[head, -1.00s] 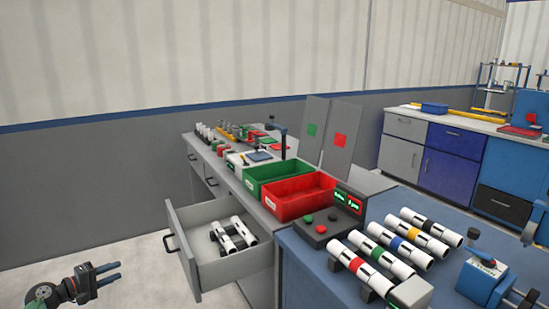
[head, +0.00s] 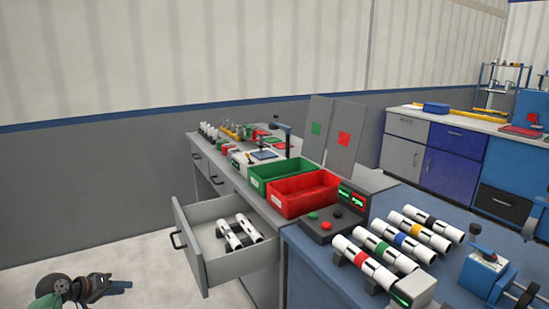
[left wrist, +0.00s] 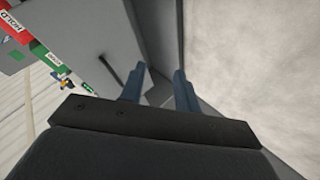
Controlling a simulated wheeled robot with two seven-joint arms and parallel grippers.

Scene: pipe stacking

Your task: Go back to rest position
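My left gripper (head: 118,286) hangs over the pale floor at the lower left of the head view, left of the open drawer (head: 222,244). It is turned so its fingers overlap in that view. In the left wrist view its two blue-grey fingers (left wrist: 160,85) stand apart with nothing between them, so it is open and empty. It touches nothing that I can see. My right gripper is in neither view. Two white pipes (head: 244,230) with black bands lie in the drawer.
A green bin (head: 272,182) and a red bin (head: 299,196) stand on the grey bench. Several banded white pipes (head: 398,256) lie on the blue table at the right, beside a button box (head: 335,223). The floor around the left gripper is clear.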

